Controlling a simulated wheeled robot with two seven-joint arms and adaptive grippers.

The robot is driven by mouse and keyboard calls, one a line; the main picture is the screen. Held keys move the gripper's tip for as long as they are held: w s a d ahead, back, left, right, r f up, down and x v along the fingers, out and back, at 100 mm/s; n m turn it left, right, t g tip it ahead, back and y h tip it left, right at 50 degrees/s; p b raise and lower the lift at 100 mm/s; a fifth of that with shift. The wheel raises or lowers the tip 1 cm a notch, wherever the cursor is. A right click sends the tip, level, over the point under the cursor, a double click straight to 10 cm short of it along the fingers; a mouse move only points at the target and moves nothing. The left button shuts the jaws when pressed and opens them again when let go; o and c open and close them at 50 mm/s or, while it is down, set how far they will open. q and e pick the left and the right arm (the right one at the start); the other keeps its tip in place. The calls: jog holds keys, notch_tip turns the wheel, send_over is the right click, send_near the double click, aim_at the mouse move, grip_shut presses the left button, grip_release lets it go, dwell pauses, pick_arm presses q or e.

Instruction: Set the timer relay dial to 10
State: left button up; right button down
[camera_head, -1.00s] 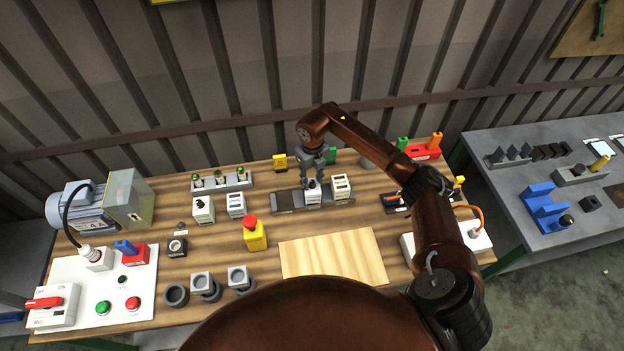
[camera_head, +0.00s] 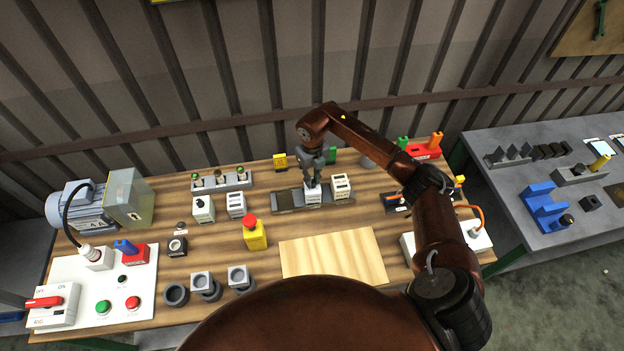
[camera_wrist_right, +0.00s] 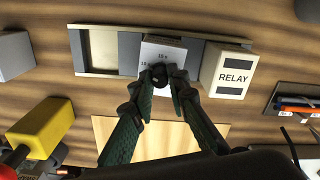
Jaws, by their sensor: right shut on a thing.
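The timer relay (camera_head: 313,196) is a white block seated on the grey rail in the middle of the bench. In the right wrist view its white top face (camera_wrist_right: 163,52) shows small print, partly reading 10 s. Its black dial (camera_wrist_right: 160,72) lies between my fingertips. My right gripper (camera_head: 313,182) points down onto the relay from above; in the right wrist view its fingers (camera_wrist_right: 161,80) are closed around the dial. The dial's exact setting is hidden by the fingers. My left gripper does not show.
A white block marked RELAY (camera_wrist_right: 232,72) stands just right of the timer relay on the same rail (camera_head: 285,200). A yellow emergency stop (camera_head: 254,234) stands to the left. A pale wooden board (camera_head: 333,257) lies in front. Other white blocks (camera_head: 203,210) stand further left.

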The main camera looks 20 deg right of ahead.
aim_at(313, 181)
jog(key=shift+m, duration=0.3)
jog(key=c, duration=1.8)
grip_release()
jog(key=shift+c, duration=0.2)
notch_tip(313, 181, up, 12)
